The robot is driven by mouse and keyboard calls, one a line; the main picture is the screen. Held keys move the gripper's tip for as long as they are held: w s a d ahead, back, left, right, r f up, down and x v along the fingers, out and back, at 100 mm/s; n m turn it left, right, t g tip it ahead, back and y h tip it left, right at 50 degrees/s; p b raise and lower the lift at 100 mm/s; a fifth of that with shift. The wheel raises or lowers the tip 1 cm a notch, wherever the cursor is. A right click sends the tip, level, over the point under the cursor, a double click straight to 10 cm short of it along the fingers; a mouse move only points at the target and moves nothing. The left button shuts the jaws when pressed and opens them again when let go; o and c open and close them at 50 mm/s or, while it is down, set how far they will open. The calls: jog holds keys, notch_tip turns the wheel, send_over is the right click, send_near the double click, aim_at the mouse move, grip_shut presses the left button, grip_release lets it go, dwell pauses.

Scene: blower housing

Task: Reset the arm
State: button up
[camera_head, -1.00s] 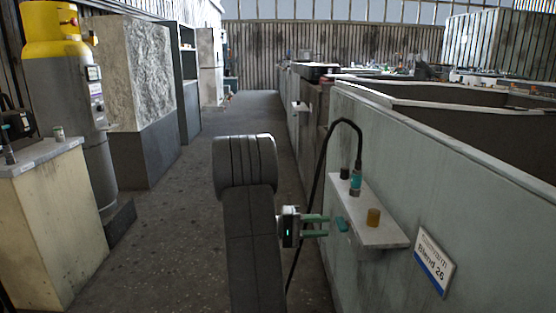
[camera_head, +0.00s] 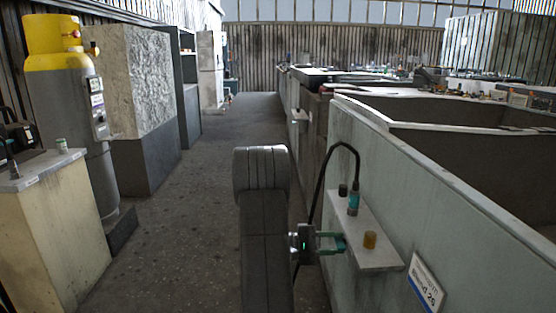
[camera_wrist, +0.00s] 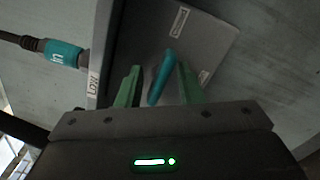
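My gripper (camera_head: 338,242) is beside the narrow grey ledge (camera_head: 382,258) on the side of the light grey housing, with its green fingers pointing right. In the wrist view, the two green fingers (camera_wrist: 160,72) are apart, with a slim teal piece (camera_wrist: 163,78) between them and visible gaps at its sides. Whether either finger touches it is unclear. In the head view the fingers partly cover that piece. My dark arm stands upright in the lower middle of the head view.
A teal connector (camera_head: 353,203) with a black cable, a dark knob (camera_head: 343,190) and an amber cylinder (camera_head: 370,240) are on the ledge. A sign (camera_head: 426,284) is on the housing (camera_head: 455,235). The aisle floor (camera_head: 190,235) is clear; a cream cabinet (camera_head: 62,220) and gas cylinder (camera_head: 80,110) stand left.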

jog(key=shift+r+n+p, duration=0.15)
jog(key=shift+n+p, duration=0.95)
jog(key=shift+p, duration=0.15)
